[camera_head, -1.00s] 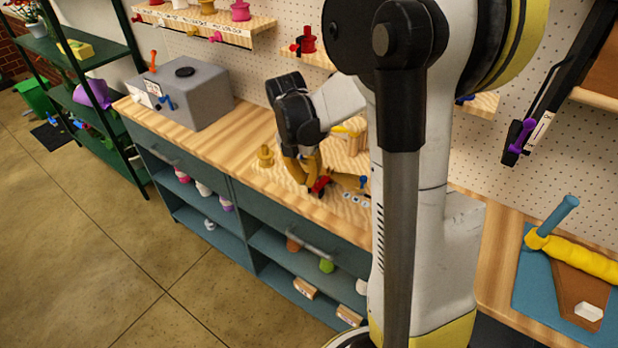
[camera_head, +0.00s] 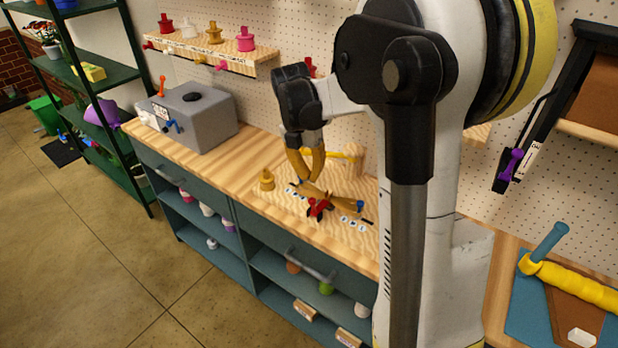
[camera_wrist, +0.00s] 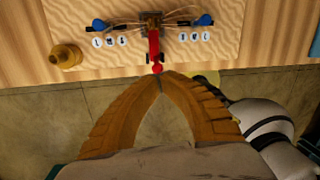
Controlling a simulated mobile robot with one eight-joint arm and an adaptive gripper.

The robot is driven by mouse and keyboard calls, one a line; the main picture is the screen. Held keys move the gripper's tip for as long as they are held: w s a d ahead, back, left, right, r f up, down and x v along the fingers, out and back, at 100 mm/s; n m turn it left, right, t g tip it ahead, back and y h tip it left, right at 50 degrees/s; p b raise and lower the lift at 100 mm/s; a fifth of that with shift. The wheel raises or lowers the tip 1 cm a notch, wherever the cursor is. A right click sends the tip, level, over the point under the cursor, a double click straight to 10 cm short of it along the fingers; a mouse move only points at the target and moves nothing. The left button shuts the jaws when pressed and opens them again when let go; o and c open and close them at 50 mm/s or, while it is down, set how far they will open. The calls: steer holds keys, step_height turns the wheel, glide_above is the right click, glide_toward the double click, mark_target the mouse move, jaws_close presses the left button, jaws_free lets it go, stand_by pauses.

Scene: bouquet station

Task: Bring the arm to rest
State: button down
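My gripper (camera_head: 304,180) hangs above the wooden bench, its two yellow-brown fingers pointing down. In the wrist view its fingertips (camera_wrist: 161,79) come together with nothing seen between them. A red object (camera_head: 318,208) lies on the board below, apart from the fingers; it also shows just past the fingertips in the wrist view (camera_wrist: 154,46). Thin dark rods and blue knobs (camera_wrist: 205,20) lie around it, with small marked white tiles (camera_wrist: 110,41) on both sides.
A yellow knobbed piece (camera_head: 267,180) stands on the bench to the left, and a wooden post with a yellow arm (camera_head: 354,157) behind. A grey box (camera_head: 190,117) sits at the bench's far left end. A peg shelf (camera_head: 232,67) hangs on the wall. The floor (camera_head: 90,240) is clear.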

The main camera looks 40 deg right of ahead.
stand_by(0.3)
steer(key=s+a+m+t+b, duration=0.3)
steer(key=s+a+m+t, duration=0.1)
steer(key=s+a+m, duration=0.3)
steer(key=s+a+m+t+y+b, duration=0.1)
steer(key=s+a+m+t+b, duration=0.2)
steer(key=s+a+m, duration=0.5)
steer(key=shift+a+m+t+y, duration=0.45)
steer(key=shift+a+m, duration=1.35)
steer(key=shift+m, duration=2.5)
steer(key=shift+r, duration=0.1)
